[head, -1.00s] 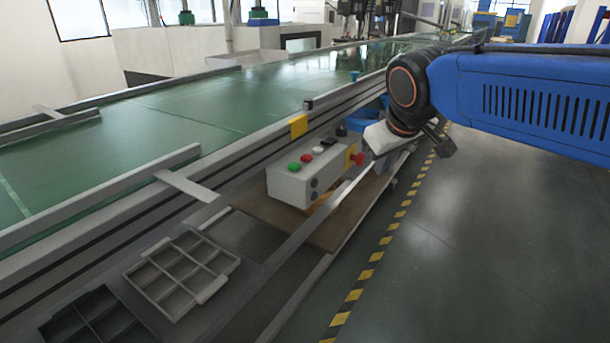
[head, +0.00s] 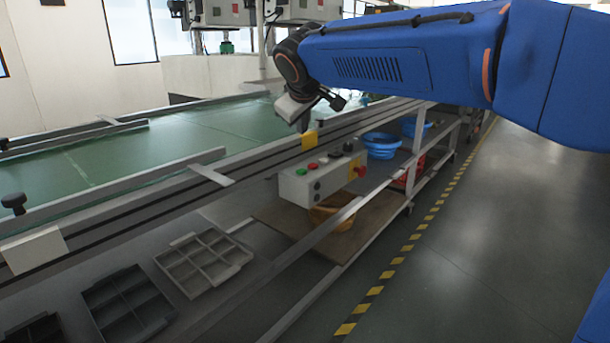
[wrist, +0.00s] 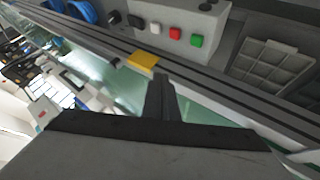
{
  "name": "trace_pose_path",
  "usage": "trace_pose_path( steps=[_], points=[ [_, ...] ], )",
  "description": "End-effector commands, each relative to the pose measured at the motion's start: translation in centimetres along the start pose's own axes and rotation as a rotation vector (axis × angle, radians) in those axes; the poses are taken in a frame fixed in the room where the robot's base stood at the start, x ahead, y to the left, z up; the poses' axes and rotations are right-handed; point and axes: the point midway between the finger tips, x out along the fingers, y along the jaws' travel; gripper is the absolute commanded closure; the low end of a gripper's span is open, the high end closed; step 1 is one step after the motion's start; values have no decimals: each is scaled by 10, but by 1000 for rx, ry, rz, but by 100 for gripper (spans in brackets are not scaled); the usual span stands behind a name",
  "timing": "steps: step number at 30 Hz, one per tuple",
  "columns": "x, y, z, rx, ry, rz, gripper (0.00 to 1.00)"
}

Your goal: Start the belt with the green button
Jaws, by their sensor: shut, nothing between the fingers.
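The green button (head: 301,172) is on the top face of a light grey control box (head: 294,188) fixed along the near side of the belt (head: 70,178). It also shows in the wrist view (wrist: 196,41), beside a red button (wrist: 175,33) and a white button (wrist: 155,27). A red mushroom knob (head: 360,171) is on the box's right end. My gripper (head: 304,124) is shut and empty, above the belt's near rail, up and behind the box. In the wrist view its fingers (wrist: 161,98) point toward the rail, apart from the buttons.
A yellow block (head: 309,140) sits on the rail close to my gripper. Grey divided trays (head: 203,262) lie left of the box on the lower shelf. Blue bowls (head: 381,146) stand to the right. The floor beyond the striped line (head: 389,266) is clear.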

Motion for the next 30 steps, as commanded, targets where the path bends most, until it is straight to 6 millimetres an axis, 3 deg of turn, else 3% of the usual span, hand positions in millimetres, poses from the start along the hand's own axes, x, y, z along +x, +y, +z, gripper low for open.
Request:
trace_pose_path(
  steps=[16, 30],
  points=[
    [5, -4, 0, -4, 2, 1, 100],
    [42, -31, 28, -3, 1, 0, 100]
  ],
)
